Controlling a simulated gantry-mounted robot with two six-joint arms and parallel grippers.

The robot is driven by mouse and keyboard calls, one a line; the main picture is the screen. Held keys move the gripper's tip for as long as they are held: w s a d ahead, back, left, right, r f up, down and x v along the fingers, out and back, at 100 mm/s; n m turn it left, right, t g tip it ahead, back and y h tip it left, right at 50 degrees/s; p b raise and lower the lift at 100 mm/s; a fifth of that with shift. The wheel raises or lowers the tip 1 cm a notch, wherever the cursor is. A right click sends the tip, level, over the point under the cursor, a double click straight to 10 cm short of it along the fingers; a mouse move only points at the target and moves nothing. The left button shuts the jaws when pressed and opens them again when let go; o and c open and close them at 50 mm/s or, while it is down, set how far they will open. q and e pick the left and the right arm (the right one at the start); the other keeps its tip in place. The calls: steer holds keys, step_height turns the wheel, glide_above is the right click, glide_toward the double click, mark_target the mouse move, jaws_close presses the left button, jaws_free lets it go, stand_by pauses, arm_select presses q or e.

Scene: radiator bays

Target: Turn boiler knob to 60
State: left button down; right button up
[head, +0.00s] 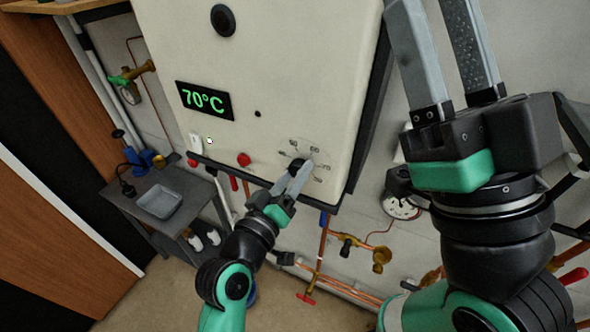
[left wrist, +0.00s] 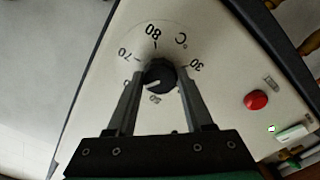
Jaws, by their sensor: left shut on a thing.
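The round black boiler knob (left wrist: 162,72) sits on the cream boiler front, at the lower right of the panel in the head view (head: 297,165). Printed numbers ring it; 80, 70 and 30 read clearly in the left wrist view. A short white mark on the knob points left and slightly down, towards a number partly hidden by a finger. The green display (head: 205,100) reads 70°C. My left gripper (left wrist: 160,80) is shut on the knob, one finger on each side. My right gripper (head: 432,35) is open and empty at the upper right, near the camera.
A red button (left wrist: 256,100) and a small white switch with a green light (left wrist: 290,132) are on the same panel. Copper pipes and valves (head: 378,258) run below the boiler. A grey side table with a tray (head: 158,201) stands at left. The floor in front is clear.

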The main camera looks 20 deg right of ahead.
arm_select(q)
steer(key=shift+n, duration=0.5)
steer(key=shift+c, duration=1.4)
jaws_free()
steer(key=p+v, duration=0.1)
steer(key=v, duration=1)
steer(key=shift+s+a, duration=0.25)
